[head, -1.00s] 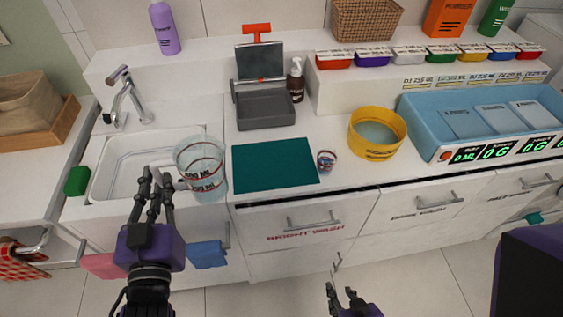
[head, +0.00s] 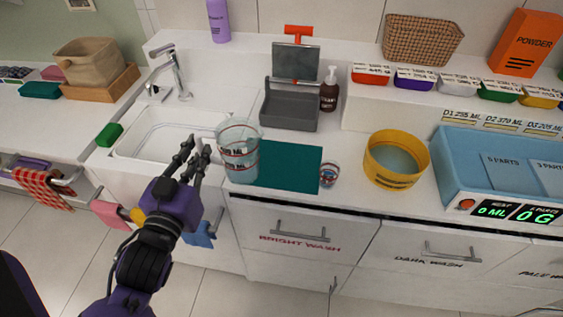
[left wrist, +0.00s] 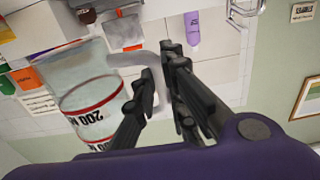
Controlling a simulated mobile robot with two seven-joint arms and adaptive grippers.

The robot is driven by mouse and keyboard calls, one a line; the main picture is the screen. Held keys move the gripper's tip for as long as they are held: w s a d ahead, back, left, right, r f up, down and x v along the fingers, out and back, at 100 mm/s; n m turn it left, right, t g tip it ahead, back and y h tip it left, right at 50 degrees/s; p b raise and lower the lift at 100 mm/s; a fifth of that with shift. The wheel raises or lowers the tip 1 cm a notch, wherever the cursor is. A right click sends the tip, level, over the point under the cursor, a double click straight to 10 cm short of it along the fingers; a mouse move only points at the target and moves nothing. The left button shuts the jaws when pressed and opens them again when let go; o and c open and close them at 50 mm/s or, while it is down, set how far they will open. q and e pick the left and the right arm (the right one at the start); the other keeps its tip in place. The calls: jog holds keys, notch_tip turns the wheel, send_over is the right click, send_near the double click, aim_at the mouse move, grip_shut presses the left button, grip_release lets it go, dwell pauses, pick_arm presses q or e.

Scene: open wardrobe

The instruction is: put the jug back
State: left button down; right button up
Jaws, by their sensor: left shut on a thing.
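The jug (head: 238,160) is a clear measuring jug with red bands and dark markings. In the head view it is upright at the counter's front, between the sink and the teal mat (head: 288,165), overlapping the mat's left edge. I cannot tell whether its base touches the counter. My left gripper (head: 196,152) is on the jug's left side, shut on its handle. In the left wrist view the jug (left wrist: 88,95) appears tilted by the camera's angle, and its pale handle runs between the fingers (left wrist: 160,85). My right gripper is out of the head view.
The white sink (head: 165,135) and its tap are to the left. A grey scale-like stand (head: 290,105), a small cup (head: 329,174), a yellow tub (head: 394,160) and a blue tray (head: 450,180) share the counter. The mat is bare.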

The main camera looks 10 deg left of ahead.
pick_arm(q)
jog(key=w+d+f, duration=0.1)
jog(key=w+f, duration=0.1)
jog(key=w, duration=0.2)
jog(key=w+d+f, duration=0.2)
jog(key=w+f, duration=0.1)
jog(key=w, duration=0.2)
jog(key=w+d+f, duration=0.1)
jog(key=w+f, duration=0.2)
jog(key=w, duration=0.1)
jog(key=shift+w+d+f, duration=0.1)
jog(key=shift+w+d, duration=0.05)
jog(key=shift+w, duration=0.25)
jog(key=shift+w+d+f, duration=0.15)
jog(key=shift+w+f, duration=0.15)
jog(key=shift+f, duration=0.05)
notch_tip(320, 180, down, 3)
jog(key=shift+w+d+f+b, duration=0.1)
jog(key=shift+f+b, duration=0.1)
jog(key=shift+b, duration=0.2)
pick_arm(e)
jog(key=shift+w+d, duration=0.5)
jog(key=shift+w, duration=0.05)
